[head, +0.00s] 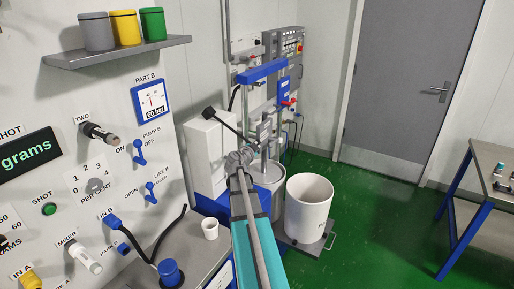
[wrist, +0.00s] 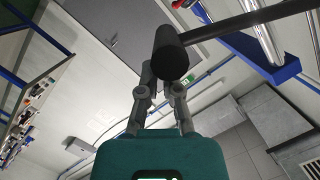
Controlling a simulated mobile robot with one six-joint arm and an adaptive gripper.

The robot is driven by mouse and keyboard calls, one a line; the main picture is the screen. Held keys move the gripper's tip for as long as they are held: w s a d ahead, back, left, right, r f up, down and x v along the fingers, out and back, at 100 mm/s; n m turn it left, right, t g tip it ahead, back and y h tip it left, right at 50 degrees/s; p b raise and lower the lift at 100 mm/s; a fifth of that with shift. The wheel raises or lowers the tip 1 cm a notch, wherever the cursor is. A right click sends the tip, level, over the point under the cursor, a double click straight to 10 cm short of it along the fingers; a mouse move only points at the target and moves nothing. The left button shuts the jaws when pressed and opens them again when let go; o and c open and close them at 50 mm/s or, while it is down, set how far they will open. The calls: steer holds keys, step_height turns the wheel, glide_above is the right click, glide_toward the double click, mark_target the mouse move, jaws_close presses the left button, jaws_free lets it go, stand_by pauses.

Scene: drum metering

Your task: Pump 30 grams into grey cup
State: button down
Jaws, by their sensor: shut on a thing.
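A grey cup (head: 97,32) stands at the left end of the wall shelf in the head view, beside a yellow cup (head: 126,28) and a green cup (head: 152,24). My gripper (head: 241,157) reaches in front of the drum pump (head: 264,100). It is shut on a black lever handle, which shows at the fingertips in the wrist view (wrist: 168,52); the exact contact is partly hidden. In the head view, a black-knobbed rod (head: 209,113) slants down towards the gripper. The panel display (head: 27,150) reads "grams"; its number is out of frame.
A white bucket (head: 308,208) stands on a low platform right of the grey drum (head: 270,172). A small white cup (head: 210,229) sits on the bench. Panel hoses and knobs are at left. Green floor (head: 365,240) is free before the door; a blue-legged table (head: 492,180) is at right.

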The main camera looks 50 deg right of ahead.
steer(key=shift+s, duration=0.1)
stand_by(0.7)
steer(key=s+a+r+p, duration=0.3)
steer(key=s+a, duration=0.3)
steer(key=a, duration=0.2)
steer(key=shift+s+a+r+p, duration=0.25)
steer(key=shift+s+r+p, duration=0.15)
steer(key=shift+p, duration=0.25)
stand_by(0.8)
steer(key=shift+r, duration=0.1)
steer(key=w+r+n+g+p, duration=0.1)
steer(key=w+r+n+p, duration=0.3)
steer(key=r+p, duration=0.6)
steer(key=w+a+r+n+g+p, duration=0.1)
steer(key=w+r+n+g+p, duration=0.1)
steer(key=r+p, duration=0.9)
steer(key=shift+w+a+n+p, duration=0.25)
steer(key=shift+w+n+p, duration=0.4)
steer(key=shift+w+n, duration=0.3)
